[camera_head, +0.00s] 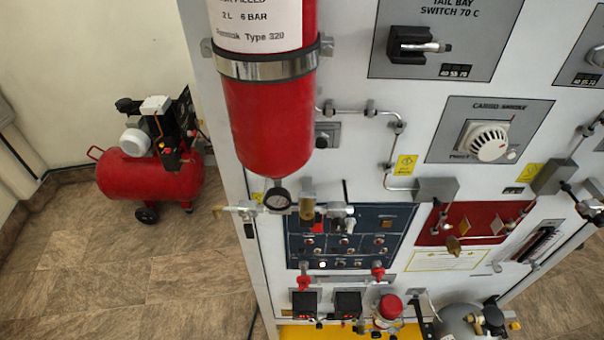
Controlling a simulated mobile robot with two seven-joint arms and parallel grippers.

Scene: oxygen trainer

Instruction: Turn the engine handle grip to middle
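No label that reads "engine" is legible, so I cannot tell which part is the engine handle grip. Several grip-like parts show on the white trainer panel (350,165). Two small red handles, a left one (304,283) and a right one (378,273), stick out below the dark blue switch panel (372,222). A brass-coloured part (453,245) hangs at the lower edge of the red panel (483,222). A black switch (410,43) sits on the grey tail bay plate at the top. Neither of my grippers is in view.
A large red cylinder (268,120) with a gauge (277,199) juts out from the panel's left side. A smoke detector (487,141) and thin pipes stand out at right. A red compressor (150,178) is on the floor at left, with open floor (150,265) in front.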

